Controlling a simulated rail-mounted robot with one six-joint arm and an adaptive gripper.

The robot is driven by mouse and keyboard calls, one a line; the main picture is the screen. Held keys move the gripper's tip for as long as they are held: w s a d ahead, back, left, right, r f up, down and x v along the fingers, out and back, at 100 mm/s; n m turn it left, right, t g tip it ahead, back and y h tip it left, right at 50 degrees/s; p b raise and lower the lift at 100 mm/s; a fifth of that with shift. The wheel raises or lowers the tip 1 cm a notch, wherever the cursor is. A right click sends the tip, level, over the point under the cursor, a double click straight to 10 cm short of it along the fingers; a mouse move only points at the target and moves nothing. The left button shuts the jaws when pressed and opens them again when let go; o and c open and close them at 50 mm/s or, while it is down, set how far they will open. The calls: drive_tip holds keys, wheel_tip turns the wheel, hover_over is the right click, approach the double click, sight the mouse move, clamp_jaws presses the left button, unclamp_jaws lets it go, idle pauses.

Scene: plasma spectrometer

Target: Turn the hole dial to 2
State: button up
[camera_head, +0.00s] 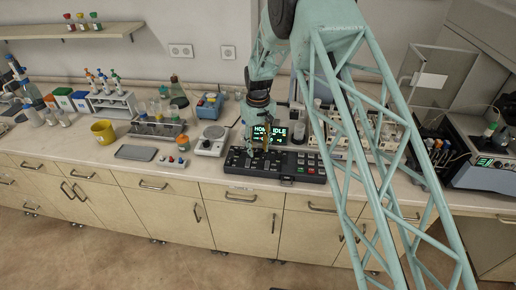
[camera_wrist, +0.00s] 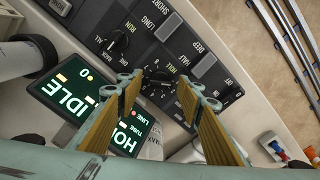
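The hole dial (camera_wrist: 158,84) is a dark round knob on the black control panel (camera_wrist: 205,35), with small markings around it. Its setting is too small to read. My gripper (camera_wrist: 165,104) is open, its two yellow-padded fingers apart on either side of the dial in the wrist view. I cannot tell whether the fingers touch it. In the head view my gripper (camera_head: 257,145) points down over the panel (camera_head: 300,168), hiding part of it. A lit display (camera_wrist: 68,92) reads IDLE in the wrist view.
A second dial (camera_wrist: 117,41) marked RUN and BACK and several grey buttons sit near the hole dial. A white balance (camera_head: 212,140) stands left of the panel, and a rack of vials (camera_head: 385,140) stands to the right. The counter's front edge is close to the panel.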

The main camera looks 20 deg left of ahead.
drive_tip(key=shift+c, duration=0.4)
drive_tip(key=c, duration=0.8)
drive_tip(key=shift+o, duration=0.2)
drive_tip(key=shift+m+b, duration=0.3)
drive_tip(key=shift+m, duration=0.1)
drive_tip(key=shift+m+b, duration=0.75)
drive_tip(key=shift+m, duration=0.65)
drive_tip(key=shift+m+b, duration=0.55)
drive_tip(key=shift+m, duration=1.05)
drive_tip(key=o, duration=0.8)
